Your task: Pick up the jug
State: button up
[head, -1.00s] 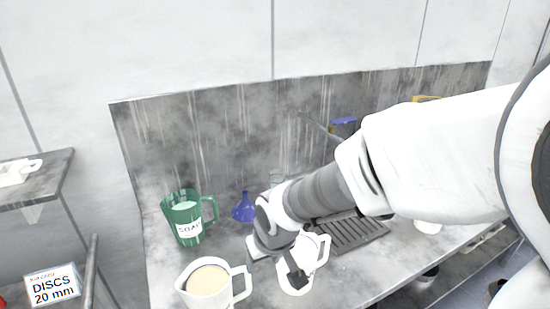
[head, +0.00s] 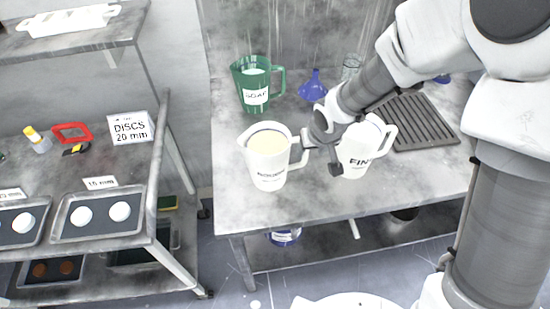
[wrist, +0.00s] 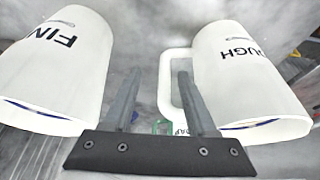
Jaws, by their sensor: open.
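A white jug (head: 267,165) with pale liquid inside stands upright on the bench, its handle (head: 299,150) to the right; its label looks like ROUGH. The wrist view shows this jug (wrist: 243,75) at right. A second white jug (head: 356,157), marked FINE, stands to its right, partly behind my arm; it also shows at left in the wrist view (wrist: 52,65). A green jug (head: 250,85) marked SOAP stands behind. My gripper (head: 321,153) is open between the white jugs, by the first one's handle. In the wrist view the handle's upright bar appears between my fingers (wrist: 157,76); contact is unclear.
A blue funnel (head: 313,86) and a clear glass vessel (head: 351,66) stand behind my gripper. A dark ribbed drain tray (head: 422,128) lies to the right. A shelf unit at left holds disc trays (head: 98,213). The bench front by the white jugs is clear.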

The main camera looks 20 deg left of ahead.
aim_at(307, 154)
jog(key=x, duration=0.3)
jog(key=shift+a+f, duration=0.3)
jog(key=shift+a, duration=0.1)
jog(key=shift+w+a+f, duration=0.1)
jog(key=shift+w+f, duration=0.1)
jog(key=shift+f, duration=0.35)
grip_shut()
dwell(0.5)
jog(key=shift+r, duration=0.1)
